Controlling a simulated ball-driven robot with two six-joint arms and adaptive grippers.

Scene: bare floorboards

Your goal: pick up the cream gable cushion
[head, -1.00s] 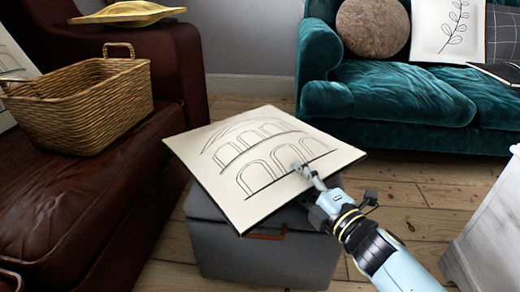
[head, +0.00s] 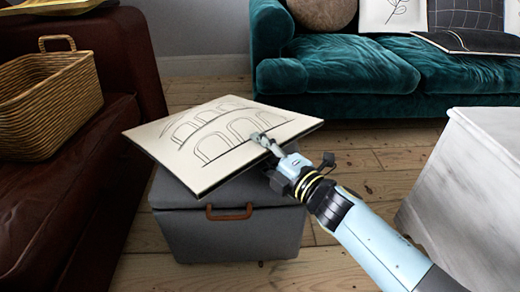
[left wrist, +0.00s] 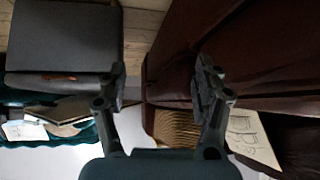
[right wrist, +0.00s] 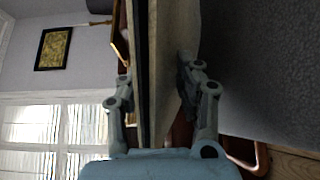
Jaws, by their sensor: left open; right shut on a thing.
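The cream gable cushion (head: 190,150), with dark arches drawn on it, is tilted above the lid of a grey box seat (head: 235,238) in the head view. I cannot tell if it touches the lid. My right gripper (head: 263,140) is shut on its right-hand edge. In the right wrist view the cushion (right wrist: 163,70) stands edge-on between the fingers of my right gripper (right wrist: 155,88). My left gripper (left wrist: 160,80) shows only in the left wrist view, open and empty, its fingers wide apart.
A brown leather sofa (head: 60,215) with a wicker basket (head: 45,105) stands left. A teal sofa (head: 345,70) stands behind, and a white cabinet (head: 470,190) right. Bare floorboards (head: 375,165) lie between. The left wrist view shows another cream patterned thing (left wrist: 250,138) by the brown sofa.

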